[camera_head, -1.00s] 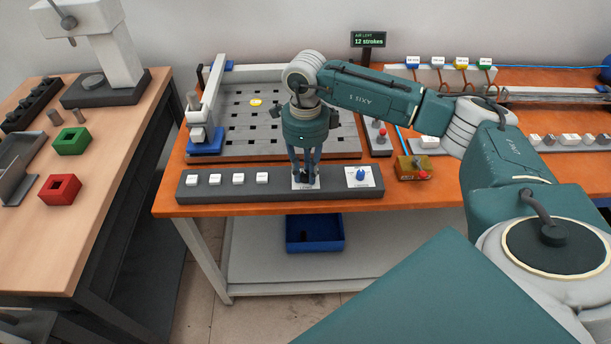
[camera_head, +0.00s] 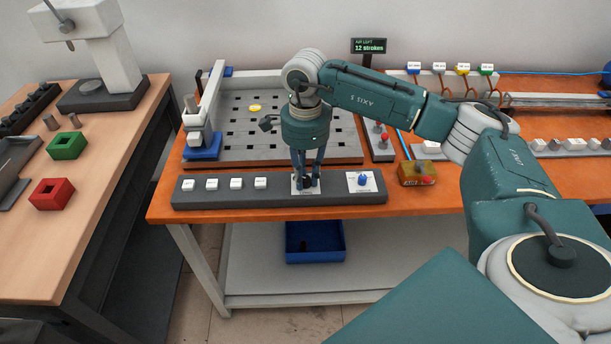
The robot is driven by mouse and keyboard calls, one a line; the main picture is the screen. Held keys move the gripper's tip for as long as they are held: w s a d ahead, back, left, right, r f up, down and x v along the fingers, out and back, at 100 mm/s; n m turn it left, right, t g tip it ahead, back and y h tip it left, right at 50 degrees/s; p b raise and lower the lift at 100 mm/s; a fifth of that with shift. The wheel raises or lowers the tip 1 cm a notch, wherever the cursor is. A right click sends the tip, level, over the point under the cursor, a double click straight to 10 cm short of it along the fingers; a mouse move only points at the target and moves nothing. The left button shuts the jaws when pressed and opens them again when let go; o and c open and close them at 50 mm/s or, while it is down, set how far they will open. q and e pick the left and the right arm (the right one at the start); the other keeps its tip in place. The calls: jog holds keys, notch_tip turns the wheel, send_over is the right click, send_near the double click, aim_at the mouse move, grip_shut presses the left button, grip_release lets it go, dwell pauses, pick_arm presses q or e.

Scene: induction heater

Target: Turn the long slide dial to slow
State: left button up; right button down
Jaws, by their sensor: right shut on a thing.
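A dark grey control panel (camera_head: 222,198) lies along the front edge of the orange table. It bears several white buttons at left and two dials on white plates at right. My right gripper (camera_head: 306,183) points down at the left one of these, and its fingers are shut on a dark dial knob (camera_head: 306,184). The fingers hide most of this knob and its label, so its setting cannot be read. The other dial (camera_head: 362,180) has a blue knob and stands free to the right. My left gripper is not in view.
A grey slotted plate (camera_head: 270,120) lies behind the panel. A yellow box with a red button (camera_head: 416,173) stands to the right. A display (camera_head: 368,46) reads "12 strokes". A blue bin (camera_head: 314,242) sits below. Red (camera_head: 52,193) and green (camera_head: 67,145) blocks lie on the left table.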

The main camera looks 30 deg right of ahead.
aim_at(306, 178)
jog(key=c, duration=1.5)
grip_release()
jog(key=shift+c, duration=0.2)
notch_tip(306, 178, up, 12)
